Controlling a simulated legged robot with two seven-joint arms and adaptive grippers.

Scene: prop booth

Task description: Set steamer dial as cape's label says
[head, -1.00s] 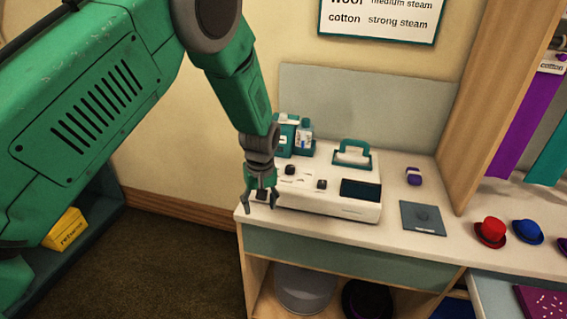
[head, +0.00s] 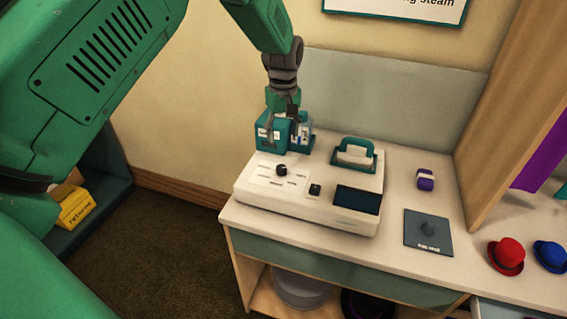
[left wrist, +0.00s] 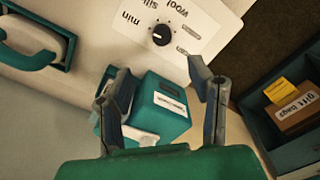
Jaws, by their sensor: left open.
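The white steamer (head: 310,215) stands on the counter. Its black dial (head: 281,170) is on the left of its top panel. In the left wrist view the dial (left wrist: 162,35) shows close up, with words around it including "min", "silk" and "wool"; I cannot surely read its setting. My left gripper (head: 284,118) is open at the back left of the steamer, in front of or above a teal box (head: 268,137), apart from the dial. The box also shows beyond the open fingers (left wrist: 153,70) in the left wrist view. A purple cape (head: 540,155) hangs at right; its label is out of view.
The wall sign (head: 395,8) is cut off at the top. A teal-handled piece (head: 355,153) sits on the steamer's back. A purple spool-like thing (head: 425,180), a dark square pad (head: 428,232) and red (head: 506,256) and blue (head: 550,254) hats lie to the right.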

